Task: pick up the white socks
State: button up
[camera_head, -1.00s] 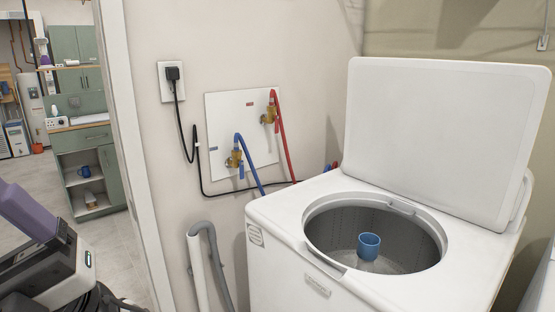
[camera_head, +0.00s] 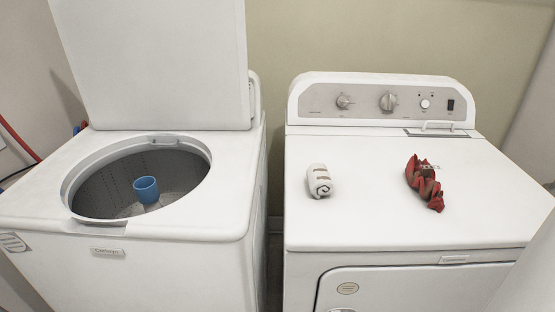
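A small white rolled bundle with thin dark stripes (camera_head: 320,181), which looks like the white socks, lies on the left part of the dryer's top (camera_head: 370,215). Its spiral rolled end faces me. Nothing covers it. My gripper does not show in the current view, so its distance from the socks cannot be seen.
A crumpled red and brown cloth (camera_head: 425,182) lies to the right on the same top. The open washer (camera_head: 220,226) stands to the left, its lid (camera_head: 150,65) raised and a blue agitator (camera_head: 146,189) inside. The dryer's control panel (camera_head: 365,100) rises at the back.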

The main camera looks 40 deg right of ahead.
aim_at(318, 178)
jog(key=i+j, duration=0.15)
jog(key=j, duration=0.25)
jog(key=i+j, duration=0.15)
jog(key=j, duration=0.2)
jog(key=i+j, duration=0.15)
jog(key=j, duration=0.25)
jog(key=i+j+z, duration=0.1)
jog(key=j+z, duration=0.55)
jog(key=z, duration=0.8)
jog(key=i, duration=1.05)
